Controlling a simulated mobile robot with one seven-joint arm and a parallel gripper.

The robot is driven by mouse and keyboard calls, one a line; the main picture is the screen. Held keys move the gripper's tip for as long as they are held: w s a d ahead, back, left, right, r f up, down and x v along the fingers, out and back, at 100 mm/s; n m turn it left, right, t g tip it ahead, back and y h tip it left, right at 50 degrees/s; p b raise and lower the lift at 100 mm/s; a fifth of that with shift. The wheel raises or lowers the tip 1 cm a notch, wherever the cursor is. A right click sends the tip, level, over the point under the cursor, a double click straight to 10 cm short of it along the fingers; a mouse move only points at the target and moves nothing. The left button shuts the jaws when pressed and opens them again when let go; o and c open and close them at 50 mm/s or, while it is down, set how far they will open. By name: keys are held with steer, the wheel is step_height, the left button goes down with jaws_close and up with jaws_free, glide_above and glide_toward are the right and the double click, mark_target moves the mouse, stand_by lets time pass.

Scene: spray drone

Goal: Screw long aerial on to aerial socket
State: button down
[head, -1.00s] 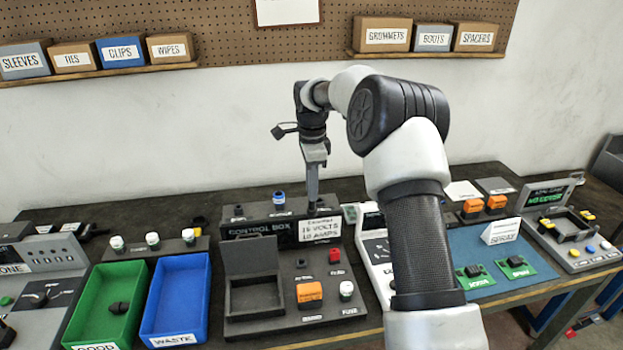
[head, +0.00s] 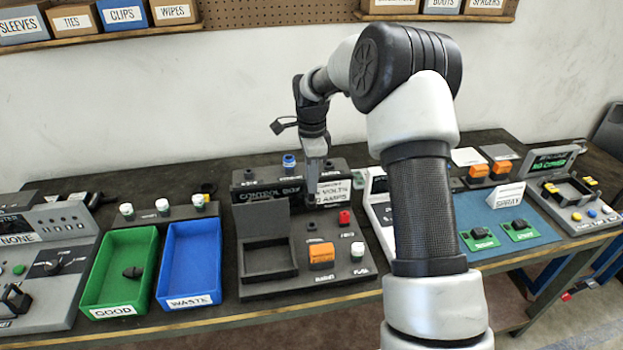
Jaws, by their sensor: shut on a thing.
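My gripper (head: 316,150) points down over the control box (head: 262,195). It is shut on a slim dark piece, seemingly the long aerial (head: 311,185). The piece hangs upright, its lower end in front of the box's raised back part. Below that end is a small dark round socket (head: 311,226) with a label; I cannot tell whether it is the aerial socket. The end looks apart from it, but the depth is unclear. The fingertips are small and partly blend with the piece.
A blue-topped part (head: 289,163) stands on the box's back ledge. A red part (head: 345,217), an orange block (head: 321,254) and a white-capped fuse (head: 357,250) stand on the panel. A green tray (head: 90,285) and a blue waste tray (head: 163,285) lie left.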

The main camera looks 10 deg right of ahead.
mark_target(312, 200)
steer(key=shift+f+b, duration=1.85)
steer(key=shift+f, duration=1.05)
steer(key=shift+f+b, duration=0.7)
steer(key=shift+f, duration=0.3)
steer(key=c, duration=1.6)
jaws_free()
step_height(312, 200, up, 17)
steer(key=shift+r, duration=0.2)
steer(key=shift+o, duration=0.6)
